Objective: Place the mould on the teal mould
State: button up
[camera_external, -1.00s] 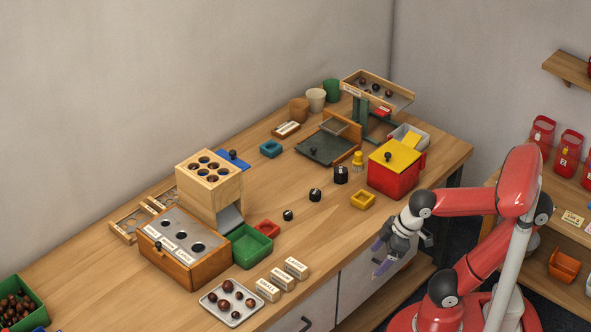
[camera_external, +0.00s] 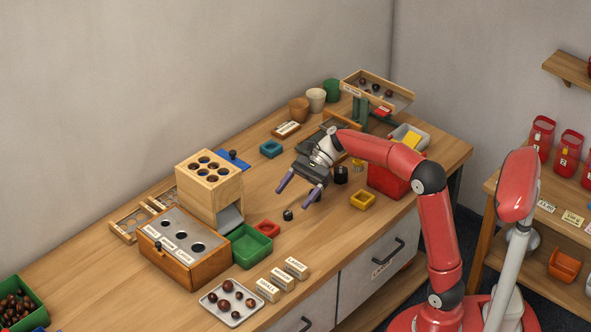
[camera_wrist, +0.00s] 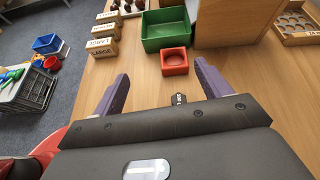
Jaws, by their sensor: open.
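The teal mould (camera_external: 270,149), a small square frame, lies on the table toward the back. The red mould (camera_external: 266,230) lies near the green tray; it also shows in the wrist view (camera_wrist: 174,69). The yellow mould (camera_external: 362,202) lies near the front edge, left of the red box. All three are apart from each other. My gripper (camera_external: 294,194) is open and empty above the middle of the table, between the teal and red moulds. In the wrist view my gripper (camera_wrist: 160,82) points toward the red mould, which lies beyond the fingertips. The teal mould is out of the wrist view.
A small black weight (camera_external: 288,215) stands below my fingers. The green tray (camera_external: 251,246), a wooden box (camera_external: 185,265) and label blocks (camera_external: 296,268) surround the red mould. A dark weight (camera_external: 341,175) and the red box (camera_external: 385,184) stand right of my gripper. Bare table lies around the teal mould.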

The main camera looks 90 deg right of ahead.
jog(key=d, duration=0.1)
jog(key=d+m, duration=0.1)
jog(key=d, duration=0.1)
jog(key=shift+w+f+t, duration=0.1)
jog(key=shift+f+t, duration=0.1)
jog(key=shift+t, duration=0.2)
send_near(273, 224)
jog(key=shift+d+f, duration=0.15)
jog(key=shift+f, duration=0.5)
jog(key=shift+w+a+f, duration=0.2)
jog(key=shift+w+f, duration=0.05)
jog(key=x, duration=0.7)
jog(key=shift+w+r, duration=0.15)
jog(key=shift+w, duration=0.05)
jog(key=shift+c, duration=0.2)
jog(key=c, duration=1.1)
jog(key=shift+c, duration=0.2)
jog(key=shift+r, duration=0.1)
